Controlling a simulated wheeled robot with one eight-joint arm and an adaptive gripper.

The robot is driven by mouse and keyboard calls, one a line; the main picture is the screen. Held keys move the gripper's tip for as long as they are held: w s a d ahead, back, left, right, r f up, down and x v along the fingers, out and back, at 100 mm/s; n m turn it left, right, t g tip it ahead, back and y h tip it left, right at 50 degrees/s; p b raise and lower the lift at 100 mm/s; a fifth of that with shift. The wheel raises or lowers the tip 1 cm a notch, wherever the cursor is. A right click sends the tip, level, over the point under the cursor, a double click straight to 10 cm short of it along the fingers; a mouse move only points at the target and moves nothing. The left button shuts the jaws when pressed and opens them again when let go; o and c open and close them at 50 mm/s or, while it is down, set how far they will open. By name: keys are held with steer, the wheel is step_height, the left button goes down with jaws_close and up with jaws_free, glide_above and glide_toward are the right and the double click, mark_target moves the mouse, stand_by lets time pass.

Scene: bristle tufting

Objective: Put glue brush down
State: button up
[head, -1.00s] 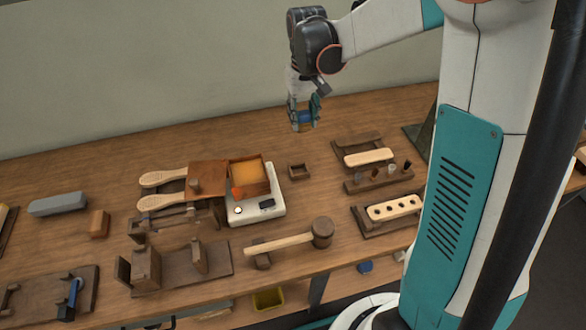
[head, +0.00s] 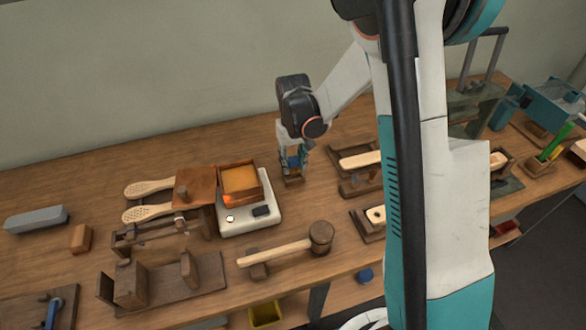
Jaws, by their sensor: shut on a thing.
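My gripper (head: 292,160) points down over the table, right of the glue pot area. It is shut on a small blue thing, which I take to be the glue brush (head: 294,162); the fingers hide most of it.
A mallet (head: 320,237) lies in front. A rack with a pale brush block (head: 360,160) stands close on the right. The table behind is bare.

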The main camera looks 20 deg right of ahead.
steer(key=shift+f+b, duration=0.35)
steer(key=shift+f, duration=1.05)
steer(key=shift+f, duration=0.1)
steer(key=o, duration=1)
steer(key=shift+o, duration=0.2)
